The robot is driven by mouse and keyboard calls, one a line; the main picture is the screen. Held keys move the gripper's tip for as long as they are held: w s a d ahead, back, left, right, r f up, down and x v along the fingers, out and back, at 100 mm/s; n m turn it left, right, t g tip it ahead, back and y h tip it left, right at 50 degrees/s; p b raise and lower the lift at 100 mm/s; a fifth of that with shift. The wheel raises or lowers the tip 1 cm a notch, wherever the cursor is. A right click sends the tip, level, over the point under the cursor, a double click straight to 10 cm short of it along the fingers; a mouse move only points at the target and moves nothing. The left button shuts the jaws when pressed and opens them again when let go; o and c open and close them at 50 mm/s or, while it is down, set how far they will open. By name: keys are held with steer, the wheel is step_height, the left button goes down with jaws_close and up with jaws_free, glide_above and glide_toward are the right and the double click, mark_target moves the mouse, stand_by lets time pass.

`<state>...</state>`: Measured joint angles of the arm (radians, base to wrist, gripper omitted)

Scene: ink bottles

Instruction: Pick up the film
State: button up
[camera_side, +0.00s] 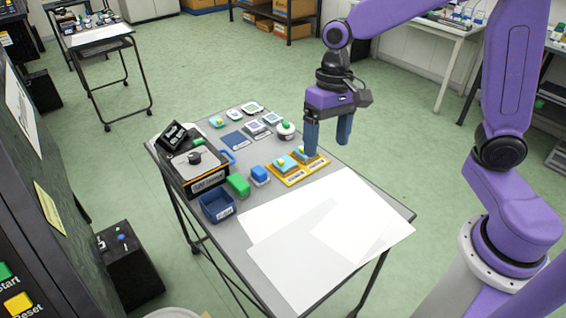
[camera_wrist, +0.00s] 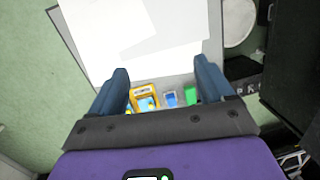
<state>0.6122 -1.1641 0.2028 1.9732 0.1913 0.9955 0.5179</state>
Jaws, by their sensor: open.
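Nothing is plainly marked as the film. Several thin pale sheets (camera_side: 350,190) lie overlapping on the front of the grey table, and one slightly greyer sheet (camera_side: 285,235) could be it. The sheets (camera_wrist: 150,35) also fill the upper middle of the wrist view. A flat dark blue square (camera_side: 235,139) lies at the back of the table. My gripper (camera_side: 329,150) points down above the table's right edge, beside the yellow tray, with its two blue fingers apart and nothing between them. In the wrist view my gripper (camera_wrist: 161,66) is also open.
A yellow tray (camera_side: 301,172) holds small blue and yellow pieces. A blue block (camera_side: 260,176) and a green block (camera_side: 238,184) stand left of it. A blue open bin (camera_side: 217,207) and a black box machine (camera_side: 197,172) stand on the left. Small containers line the back.

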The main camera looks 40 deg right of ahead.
steer(key=w+d+f+m+y, duration=0.1)
steer(key=w+d+f+m, duration=0.1)
steer(key=w+m, duration=0.35)
steer(key=w+d+f+m+y, duration=0.1)
steer(key=w+d+f+m, duration=0.15)
steer(key=w, duration=0.65)
steer(key=m+t+y, duration=0.1)
steer(key=m, duration=0.8)
glide_toward(282, 160)
steer(key=shift+s+x, duration=0.2)
steer(key=shift+x, duration=1.05)
steer(key=shift+w+x, duration=0.1)
steer(key=shift+x, duration=1.35)
steer(key=shift+w+x, duration=0.15)
steer(key=shift+x, duration=1.3)
steer(key=shift+d, duration=0.1)
steer(key=c, duration=0.8)
